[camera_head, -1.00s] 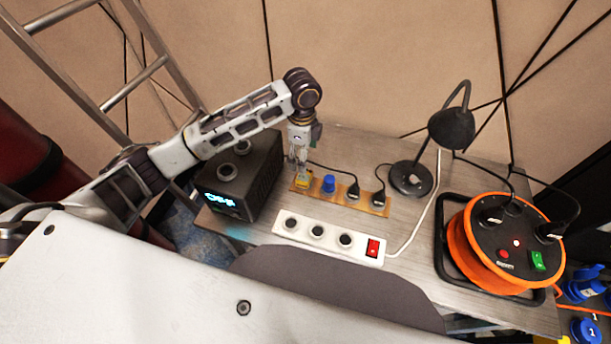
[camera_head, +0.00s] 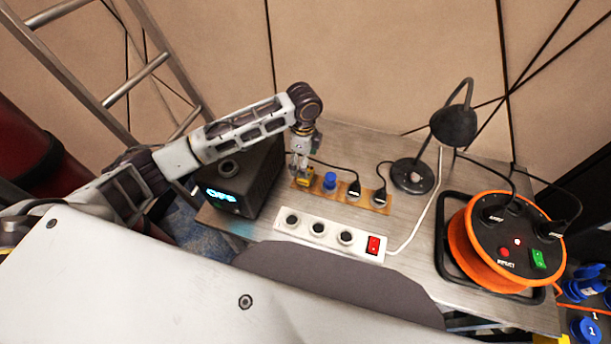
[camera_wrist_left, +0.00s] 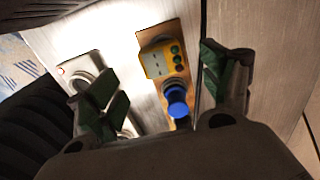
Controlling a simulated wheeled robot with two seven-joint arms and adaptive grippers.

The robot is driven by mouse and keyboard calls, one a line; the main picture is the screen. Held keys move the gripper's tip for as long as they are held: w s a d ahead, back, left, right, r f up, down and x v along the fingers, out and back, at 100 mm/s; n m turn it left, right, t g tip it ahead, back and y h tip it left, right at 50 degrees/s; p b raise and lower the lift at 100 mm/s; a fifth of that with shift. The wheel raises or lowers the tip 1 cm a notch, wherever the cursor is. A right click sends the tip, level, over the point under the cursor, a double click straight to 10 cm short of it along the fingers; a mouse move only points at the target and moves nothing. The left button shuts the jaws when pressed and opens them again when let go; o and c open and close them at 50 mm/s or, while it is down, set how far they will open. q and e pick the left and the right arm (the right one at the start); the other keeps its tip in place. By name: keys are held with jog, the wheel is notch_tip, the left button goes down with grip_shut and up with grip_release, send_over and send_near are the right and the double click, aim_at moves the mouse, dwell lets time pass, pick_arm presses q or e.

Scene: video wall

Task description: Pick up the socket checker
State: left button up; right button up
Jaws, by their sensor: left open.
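The socket checker is a small yellow block with a few dark green round spots and a pale face. It sits at the left end of a wooden strip (camera_head: 341,193), partly behind my gripper in the head view (camera_head: 304,183). In the left wrist view the checker (camera_wrist_left: 157,62) lies between and beyond the two fingers. My left gripper (camera_head: 302,172) is open, pointing down just above the checker. Its green-padded fingers (camera_wrist_left: 158,72) stand on either side with gaps in that view. Whether they touch it cannot be told. My right gripper is not in view.
A blue plug (camera_head: 330,181) stands right beside the checker, with black plugs (camera_head: 354,189) further along the strip. A white power strip (camera_head: 330,238) lies in front. A black box (camera_head: 252,180) is close left; a lamp (camera_head: 452,126) and orange reel (camera_head: 468,249) are right.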

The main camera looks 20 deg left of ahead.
aim_at(310, 170)
pick_arm(q)
jog(key=shift+f, duration=1.75)
jog(key=shift+w+d+f, duration=0.1)
jog(key=shift+f, duration=1.2)
jog(key=shift+d+f, duration=0.1)
jog(key=shift+f, duration=1.2)
jog(key=shift+c, duration=0.2)
jog(key=c, duration=1.2)
